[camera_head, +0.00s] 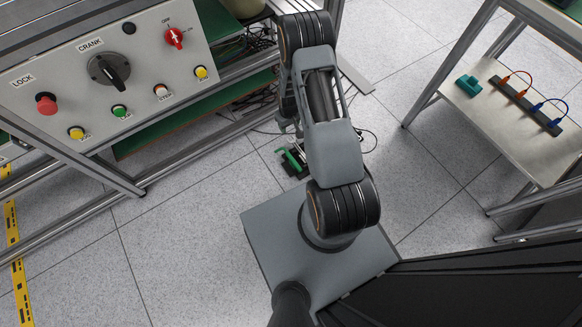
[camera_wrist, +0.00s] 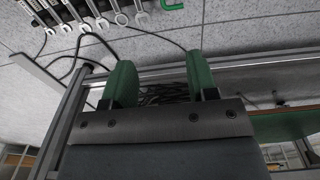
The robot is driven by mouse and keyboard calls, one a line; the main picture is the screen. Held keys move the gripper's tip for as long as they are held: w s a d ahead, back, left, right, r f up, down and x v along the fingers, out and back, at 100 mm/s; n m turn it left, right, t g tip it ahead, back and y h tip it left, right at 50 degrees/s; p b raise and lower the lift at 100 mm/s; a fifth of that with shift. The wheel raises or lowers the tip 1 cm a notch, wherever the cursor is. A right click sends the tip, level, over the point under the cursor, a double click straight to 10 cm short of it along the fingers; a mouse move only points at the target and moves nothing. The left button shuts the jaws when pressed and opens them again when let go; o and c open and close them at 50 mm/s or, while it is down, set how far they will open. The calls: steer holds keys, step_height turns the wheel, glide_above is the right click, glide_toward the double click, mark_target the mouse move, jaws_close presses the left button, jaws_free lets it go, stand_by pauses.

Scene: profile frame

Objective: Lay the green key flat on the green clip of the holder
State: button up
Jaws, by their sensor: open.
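My gripper (camera_head: 294,160) hangs below my arm in the head view, partly hidden by it. In the wrist view its two green fingers (camera_wrist: 158,65) stand wide apart, with nothing held between them. A green hooked piece (camera_wrist: 172,5) shows at the top edge of the wrist view, cut off by the frame and beyond the fingertips. I cannot tell whether it is the green key or part of the holder. A dark bar (camera_head: 525,102) with orange and blue loops lies on the right shelf; I cannot tell whether it is the holder. No green clip is clearly seen.
Several metal wrenches (camera_wrist: 102,22) line up beside the green piece. A control panel (camera_head: 110,75) on a metal frame stands at left. A teal block (camera_head: 469,85) sits on the shelf (camera_head: 490,125) at right. Loose cables lie near my gripper. Tiled floor is clear at lower left.

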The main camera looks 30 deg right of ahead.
steer(key=b, duration=0.6)
glide_above(294, 160)
steer(key=shift+g, duration=0.3)
step_height(294, 160, down, 20)
steer(key=shift+a+f, duration=0.15)
steer(key=shift+f, duration=0.1)
steer(key=shift+s+f+b, duration=0.1)
steer(key=shift+f+b, duration=1.95)
steer(key=shift+f, duration=1.15)
jaws_close()
steer(key=shift+r, duration=0.15)
